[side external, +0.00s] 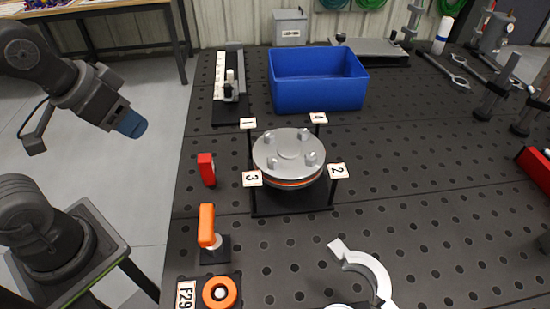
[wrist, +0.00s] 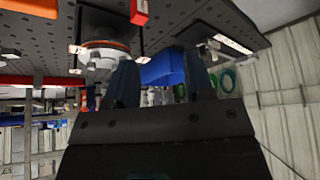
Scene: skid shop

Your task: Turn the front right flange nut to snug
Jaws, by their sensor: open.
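The round metal flange (side external: 289,146) sits on a dark stand on the perforated table, with a thin orange ring under its top plate. Several nuts stand on top. The near right nut (side external: 311,158) is beside the tag marked 2 (side external: 337,170). How tight it is cannot be told. My gripper (side external: 131,124) is off the table's left side, raised and far from the flange. In the wrist view my gripper (wrist: 163,84) has its two dark fingers apart with nothing held between them. The flange (wrist: 102,54) shows there beyond the left finger, small and tilted.
A blue bin (side external: 318,82) stands behind the flange. A white C-shaped tool (side external: 370,268) lies in front.

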